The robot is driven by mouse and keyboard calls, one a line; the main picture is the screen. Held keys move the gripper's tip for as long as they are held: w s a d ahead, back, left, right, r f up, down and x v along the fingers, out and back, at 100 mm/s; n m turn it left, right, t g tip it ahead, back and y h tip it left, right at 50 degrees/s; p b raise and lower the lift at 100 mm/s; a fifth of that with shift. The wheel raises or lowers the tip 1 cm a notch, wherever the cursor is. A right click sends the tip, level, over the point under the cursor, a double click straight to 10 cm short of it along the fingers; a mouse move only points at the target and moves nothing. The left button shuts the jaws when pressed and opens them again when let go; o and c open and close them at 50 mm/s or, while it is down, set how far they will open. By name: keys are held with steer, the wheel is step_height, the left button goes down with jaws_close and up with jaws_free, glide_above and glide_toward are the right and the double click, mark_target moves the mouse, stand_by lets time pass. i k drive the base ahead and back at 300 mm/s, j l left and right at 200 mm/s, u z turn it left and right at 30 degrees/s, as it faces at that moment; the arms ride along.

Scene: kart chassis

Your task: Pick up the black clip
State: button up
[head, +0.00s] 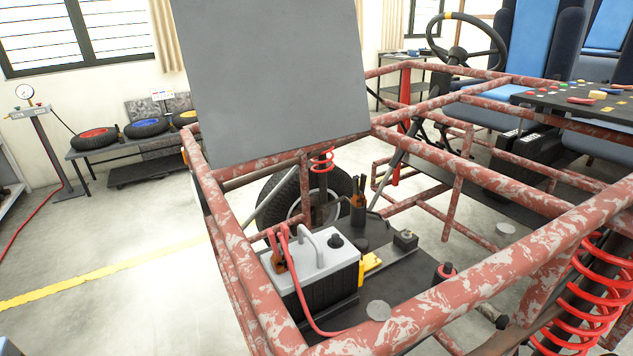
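A small black clip (358,208) with copper-coloured jaws stands upright at the back of the black tray inside the chassis, in front of a wheel. It is behind and to the right of the grey-topped battery (324,272). A red clip (277,258) with red cables is at the battery's left side. My gripper does not show in this view, so its opening and place relative to the black clip cannot be seen.
Rusty red chassis tubes (487,172) surround the tray. A large flat grey panel (275,80) stands at the upper left. A yellow piece (370,264) and a small dark box (405,240) lie right of the battery. A red coil spring (590,300) is at the lower right.

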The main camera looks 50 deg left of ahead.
mark_target(359, 187)
steer(key=u, duration=1.15)
